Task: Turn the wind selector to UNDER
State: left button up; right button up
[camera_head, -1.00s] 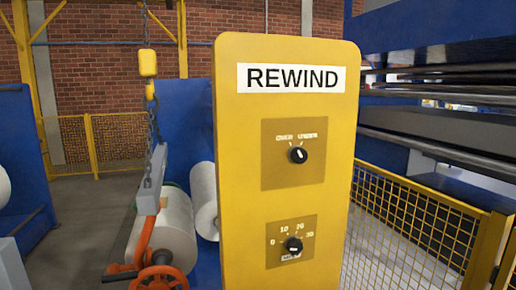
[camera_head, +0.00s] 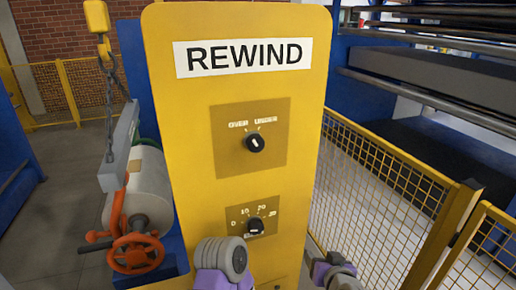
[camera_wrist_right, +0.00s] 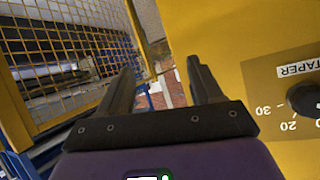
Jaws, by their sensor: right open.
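The wind selector (camera_head: 255,143) is a round black knob on the upper brown plate of the yellow REWIND panel (camera_head: 190,120). OVER is printed at its upper left and UNDER at its upper right. Its small white mark looks tilted to the upper left, toward OVER. My right gripper (camera_wrist_right: 158,75) is open and empty in the right wrist view, beside the panel, its fingers reaching past the panel's edge. In the head view, purple and grey parts of my arms show low before the panel, with no fingers clearly visible. I see no left gripper.
Below the selector is the taper knob (camera_head: 255,227), which also shows close at the right of the right wrist view (camera_wrist_right: 306,98). A yellow mesh fence (camera_head: 375,165) stands to the panel's right. A chain hoist, a white roll (camera_head: 150,185) and an orange handwheel (camera_head: 136,253) are to its left.

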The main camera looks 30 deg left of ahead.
jog(key=s+a+r+n+t+y+p, duration=0.1)
jog(key=s+a+r+y, duration=0.15)
jog(key=r, duration=0.75)
jog(key=s+a+r+n+y+p, duration=0.1)
jog(key=s+a+r, duration=0.25)
jog(key=r, duration=0.55)
jog(key=n+y+p, duration=0.1)
jog(key=y+p, duration=0.1)
jog(key=y, duration=0.1)
send_near(258, 145)
jog(key=x, duration=0.2)
pick_arm(q)
jog(key=shift+r+b, duration=0.3)
jog(key=shift+r, duration=1.95)
pick_arm(e)
jog(key=shift+x, duration=3.8)
jog(key=c, duration=1.1)
jog(key=shift+o, duration=0.2)
